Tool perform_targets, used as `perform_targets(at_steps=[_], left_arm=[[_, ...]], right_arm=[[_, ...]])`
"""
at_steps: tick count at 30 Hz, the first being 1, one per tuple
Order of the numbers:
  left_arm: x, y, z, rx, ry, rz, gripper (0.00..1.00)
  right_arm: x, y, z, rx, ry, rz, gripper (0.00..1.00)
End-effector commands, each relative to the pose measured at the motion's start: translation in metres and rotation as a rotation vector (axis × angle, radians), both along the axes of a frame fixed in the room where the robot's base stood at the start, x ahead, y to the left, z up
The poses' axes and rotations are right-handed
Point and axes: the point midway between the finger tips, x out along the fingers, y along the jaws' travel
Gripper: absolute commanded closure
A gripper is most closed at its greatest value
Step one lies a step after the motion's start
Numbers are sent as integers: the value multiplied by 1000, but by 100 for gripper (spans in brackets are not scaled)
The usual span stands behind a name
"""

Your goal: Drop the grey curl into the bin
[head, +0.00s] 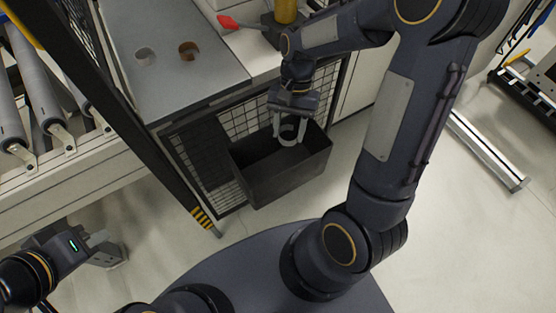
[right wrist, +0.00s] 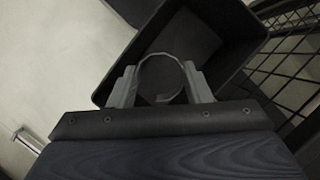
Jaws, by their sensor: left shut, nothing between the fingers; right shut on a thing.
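The grey curl (head: 289,135) is an open ring of thin strip. My right gripper (head: 289,139) is shut on it and holds it over the black bin (head: 281,182), near the bin's right side. In the right wrist view the curl (right wrist: 160,78) sits between the fingers of the gripper (right wrist: 161,88), with the bin's dark inside (right wrist: 185,45) behind it. The bin is an open box on the floor and its visible inside looks empty. My left gripper (head: 112,252) is at the lower left, shut and empty, far from the bin.
A grey worktop (head: 180,75) with two round holes stands behind the bin, with a wire mesh panel (head: 205,155) below it. A post with a striped foot (head: 203,218) stands left of the bin. A roller conveyor (head: 40,95) is at the left. The floor at right is mostly clear.

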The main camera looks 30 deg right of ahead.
Motion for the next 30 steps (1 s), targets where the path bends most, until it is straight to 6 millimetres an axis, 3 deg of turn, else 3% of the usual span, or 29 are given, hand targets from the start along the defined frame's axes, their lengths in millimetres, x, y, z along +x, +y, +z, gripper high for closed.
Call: perform_targets(at_steps=[1, 9, 20, 21, 26, 30], left_arm=[[0, 0, -11, 0, 0, 0, 100], [0, 0, -38, 0, 1, 0, 100], [0, 0, -40, 0, 0, 0, 100], [0, 0, -40, 0, 0, 0, 100], [0, 0, -40, 0, 0, 0, 100], [0, 0, -40, 0, 0, 0, 100]], right_arm=[[0, 0, -12, -1, 1, 0, 77], [0, 0, -42, 0, 0, 3, 77], [0, 0, -44, 0, 0, 3, 77], [0, 0, -44, 0, 0, 3, 50], [0, 0, -44, 0, 0, 3, 30], [0, 0, -44, 0, 0, 3, 30]])
